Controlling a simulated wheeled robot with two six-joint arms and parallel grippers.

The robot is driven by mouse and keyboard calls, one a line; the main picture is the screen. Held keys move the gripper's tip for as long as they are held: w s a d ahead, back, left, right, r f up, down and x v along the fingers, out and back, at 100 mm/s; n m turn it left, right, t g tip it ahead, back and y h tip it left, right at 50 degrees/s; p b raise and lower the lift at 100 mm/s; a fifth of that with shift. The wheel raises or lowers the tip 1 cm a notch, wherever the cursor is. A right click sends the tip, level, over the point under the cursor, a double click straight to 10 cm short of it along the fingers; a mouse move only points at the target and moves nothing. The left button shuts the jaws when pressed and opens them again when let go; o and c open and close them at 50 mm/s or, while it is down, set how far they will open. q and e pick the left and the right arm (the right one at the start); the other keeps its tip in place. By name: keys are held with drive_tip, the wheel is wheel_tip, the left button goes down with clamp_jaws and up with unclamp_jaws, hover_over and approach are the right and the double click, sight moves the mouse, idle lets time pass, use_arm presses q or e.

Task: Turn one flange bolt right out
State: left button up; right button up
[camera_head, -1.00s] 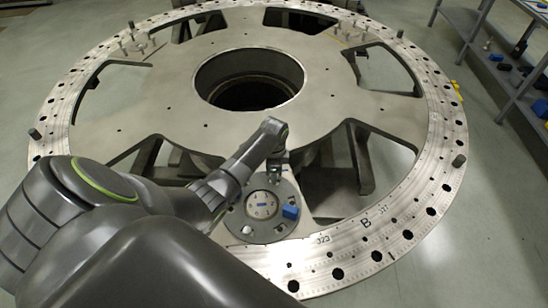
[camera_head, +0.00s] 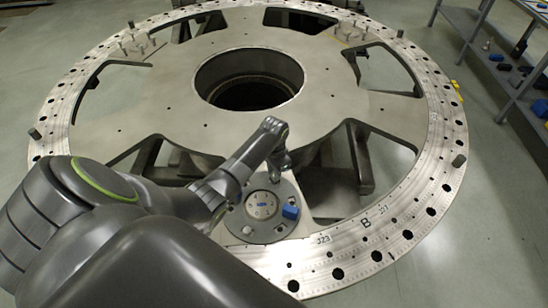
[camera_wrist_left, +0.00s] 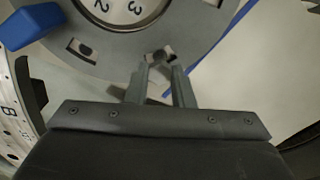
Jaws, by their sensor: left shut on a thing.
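A grey round flange (camera_head: 243,226) with a pale numbered dial (camera_head: 262,205) lies on the near part of the turret plate. In the left wrist view the flange (camera_wrist_left: 118,62) fills the top, with a dark flange bolt (camera_wrist_left: 158,56) in a notch at its near edge. My left gripper (camera_head: 279,174) is at the flange's far edge. In the left wrist view its fingers (camera_wrist_left: 162,70) are at this bolt, shut on it; the exact contact is hard to see. My right gripper is out of view.
A blue block (camera_head: 290,211) stands on the flange's right side. The large turret plate (camera_head: 330,85) has open cutouts and a central hole. Upright pins (camera_head: 459,160) stand around its rim. A shelf (camera_head: 490,60) with small items is at the upper right.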

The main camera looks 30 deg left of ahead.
use_arm(q)
drive_tip(key=shift+r, duration=3.5)
